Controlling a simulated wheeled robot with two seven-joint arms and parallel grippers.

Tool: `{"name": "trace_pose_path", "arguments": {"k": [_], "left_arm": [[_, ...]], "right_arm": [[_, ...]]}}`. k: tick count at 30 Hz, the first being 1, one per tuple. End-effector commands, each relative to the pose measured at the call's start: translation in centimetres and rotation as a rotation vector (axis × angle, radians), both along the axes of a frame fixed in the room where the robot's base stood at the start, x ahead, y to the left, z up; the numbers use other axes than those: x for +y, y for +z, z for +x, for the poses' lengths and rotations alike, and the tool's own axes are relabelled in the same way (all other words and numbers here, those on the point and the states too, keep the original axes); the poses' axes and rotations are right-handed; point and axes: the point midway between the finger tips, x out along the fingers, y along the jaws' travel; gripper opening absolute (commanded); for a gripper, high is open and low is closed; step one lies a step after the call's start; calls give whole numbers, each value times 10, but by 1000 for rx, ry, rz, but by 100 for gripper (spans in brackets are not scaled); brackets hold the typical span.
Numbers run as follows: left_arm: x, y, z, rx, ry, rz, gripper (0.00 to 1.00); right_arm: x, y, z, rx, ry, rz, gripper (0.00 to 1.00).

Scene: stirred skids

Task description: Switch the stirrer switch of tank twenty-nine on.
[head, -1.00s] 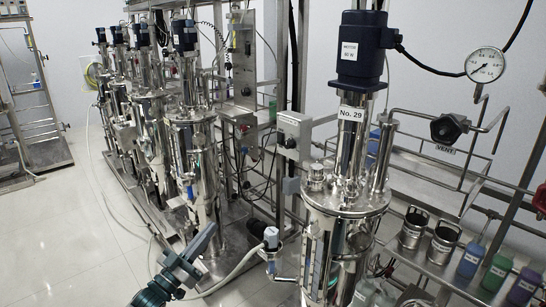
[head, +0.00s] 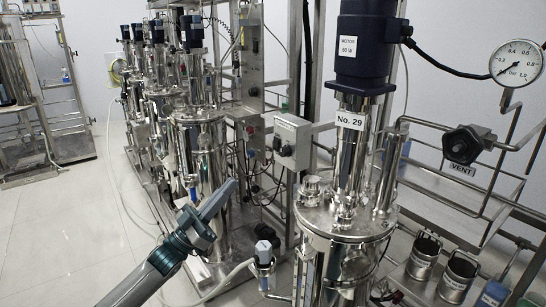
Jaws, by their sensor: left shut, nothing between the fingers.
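Tank twenty-nine (head: 345,225) is a shiny steel vessel at right of centre, with a "No. 29" label (head: 350,120) on its neck and a dark blue motor (head: 365,45) on top. A grey switch box (head: 293,140) is fixed to the frame post just left of the tank's neck. A small dark knob shows on its front; its setting is too small to tell. My left gripper (head: 217,200) is shut and empty, pointing up and right. In the picture it lies below and left of the box, apart from it. My right gripper is not in view.
Several similar steel tanks (head: 195,150) stand in a row at left. A pressure gauge (head: 516,62), a black VENT knob (head: 465,145) and pipes are at right. Steel canisters (head: 424,255) stand at lower right. Floor at left is clear.

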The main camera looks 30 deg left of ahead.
Motion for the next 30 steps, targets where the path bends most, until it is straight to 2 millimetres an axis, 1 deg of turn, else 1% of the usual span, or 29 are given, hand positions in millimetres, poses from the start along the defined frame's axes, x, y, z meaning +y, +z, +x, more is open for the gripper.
{"name": "trace_pose_path", "arguments": {"k": [11, 17, 22, 30], "left_arm": [[0, 1, 1, 0, 0, 0, 0], [-3, 8, 8, -2, -1, 0, 0], [-9, 21, 21, -3, -1, -1, 0], [-22, 48, 53, -3, 0, 0, 0]], "right_arm": [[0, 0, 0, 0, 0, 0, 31], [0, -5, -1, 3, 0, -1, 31], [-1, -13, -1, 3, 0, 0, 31], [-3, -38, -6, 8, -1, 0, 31]]}}
